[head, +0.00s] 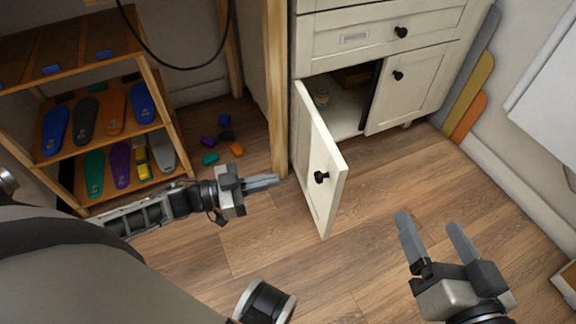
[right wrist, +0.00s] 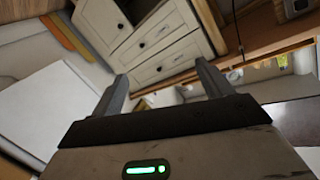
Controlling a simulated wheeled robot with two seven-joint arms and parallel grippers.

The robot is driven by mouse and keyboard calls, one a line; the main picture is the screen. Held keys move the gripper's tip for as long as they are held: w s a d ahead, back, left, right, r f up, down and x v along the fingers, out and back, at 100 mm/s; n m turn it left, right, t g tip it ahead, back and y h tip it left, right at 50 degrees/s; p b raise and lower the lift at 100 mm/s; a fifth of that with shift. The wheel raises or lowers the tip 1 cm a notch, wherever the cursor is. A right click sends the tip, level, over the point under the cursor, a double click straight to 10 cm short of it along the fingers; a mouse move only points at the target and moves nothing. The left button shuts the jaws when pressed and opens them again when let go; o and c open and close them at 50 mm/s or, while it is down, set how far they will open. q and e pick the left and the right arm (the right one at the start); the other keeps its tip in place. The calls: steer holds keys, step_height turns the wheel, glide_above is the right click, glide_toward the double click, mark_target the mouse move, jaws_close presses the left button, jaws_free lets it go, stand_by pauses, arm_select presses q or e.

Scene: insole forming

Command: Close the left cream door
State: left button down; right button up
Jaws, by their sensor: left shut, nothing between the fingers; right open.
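The left cream door (head: 317,165) of the cabinet stands wide open, swung out towards me, with a black round knob (head: 321,177) on its face. The cabinet interior (head: 338,108) shows behind it, with a small round item inside. The right cream door (head: 405,90) is shut. My left gripper (head: 277,181) is shut and empty, to the left of the open door and apart from it. My right gripper (head: 430,228) is open and empty over the floor, right of the door. Its fingers also show in the right wrist view (right wrist: 160,82), with the cabinet (right wrist: 165,45) beyond.
A wooden shelf rack (head: 155,125) with colourful insoles stands at the left. Several small coloured pieces (head: 222,140) lie on the floor near a wooden post (head: 277,90). Coloured panels (head: 470,95) lean right of the cabinet. The floor (head: 375,195) before the cabinet is clear.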

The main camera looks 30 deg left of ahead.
arm_select(q)
steer(key=b, duration=0.3)
glide_toward(334, 165)
steer(key=x, duration=0.5)
steer(key=shift+w+d, duration=0.1)
steer(key=shift+d, duration=0.15)
steer(key=shift+w+d, duration=0.45)
steer(key=shift+d, duration=0.05)
arm_select(e)
steer(key=shift+w+a+r+m+t+y, duration=0.1)
steer(key=shift+w+r+m+t+y, duration=0.1)
steer(key=shift+r+t+y, duration=0.25)
steer(key=shift+w+a+r+m+t+y, duration=0.15)
steer(key=shift+r+t+y, duration=0.1)
steer(key=shift+r, duration=0.3)
steer(key=shift+d, duration=0.1)
